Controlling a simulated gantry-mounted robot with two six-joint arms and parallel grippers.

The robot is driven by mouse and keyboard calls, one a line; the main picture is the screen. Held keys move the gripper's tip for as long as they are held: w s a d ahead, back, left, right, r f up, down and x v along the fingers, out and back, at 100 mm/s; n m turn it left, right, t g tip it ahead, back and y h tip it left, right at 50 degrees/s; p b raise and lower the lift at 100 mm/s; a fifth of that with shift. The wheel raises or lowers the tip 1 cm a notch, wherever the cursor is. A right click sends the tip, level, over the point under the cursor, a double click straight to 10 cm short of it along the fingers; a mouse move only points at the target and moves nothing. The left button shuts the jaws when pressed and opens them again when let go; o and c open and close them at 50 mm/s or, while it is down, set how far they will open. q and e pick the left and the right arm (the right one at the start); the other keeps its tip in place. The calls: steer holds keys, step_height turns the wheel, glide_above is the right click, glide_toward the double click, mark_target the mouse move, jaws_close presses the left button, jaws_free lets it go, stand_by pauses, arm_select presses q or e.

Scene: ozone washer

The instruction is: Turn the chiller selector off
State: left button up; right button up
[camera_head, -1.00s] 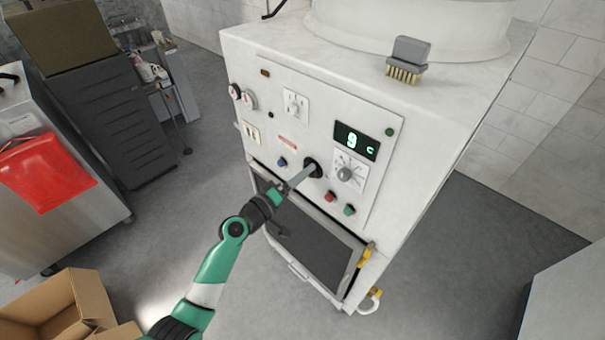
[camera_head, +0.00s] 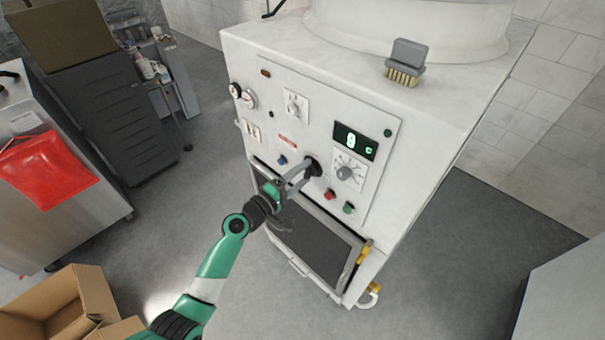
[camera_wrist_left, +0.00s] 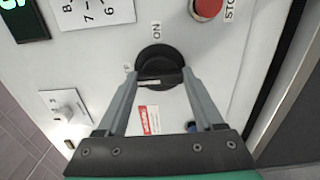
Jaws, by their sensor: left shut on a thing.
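The chiller selector (camera_wrist_left: 160,62) is a round black knob with a raised grip bar, on the white machine's front panel. In the left wrist view the bar lies roughly across the picture, with a pale line on it. An "ON" label is above the knob, and a partly hidden label is at its left. My left gripper (camera_wrist_left: 160,83) is shut on the bar, one finger at each end. In the head view the knob (camera_head: 314,167) is partly hidden by my left gripper (camera_head: 306,170). My right gripper is not in view.
Near the selector are a numbered dial (camera_head: 346,172), a red button (camera_head: 330,195), a green button (camera_head: 348,208) and a blue button (camera_head: 282,160). A display (camera_head: 355,142) reads 9 C. A brush (camera_head: 407,62) stands on the machine's top.

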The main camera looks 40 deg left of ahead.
arm_select(q)
steer(key=o, duration=1.4)
steer(key=shift+s, duration=0.5)
steer(key=s+p, duration=0.1)
steer(key=s, duration=0.9)
steer(key=shift+s+p, duration=0.3)
steer(key=shift+p, duration=0.05)
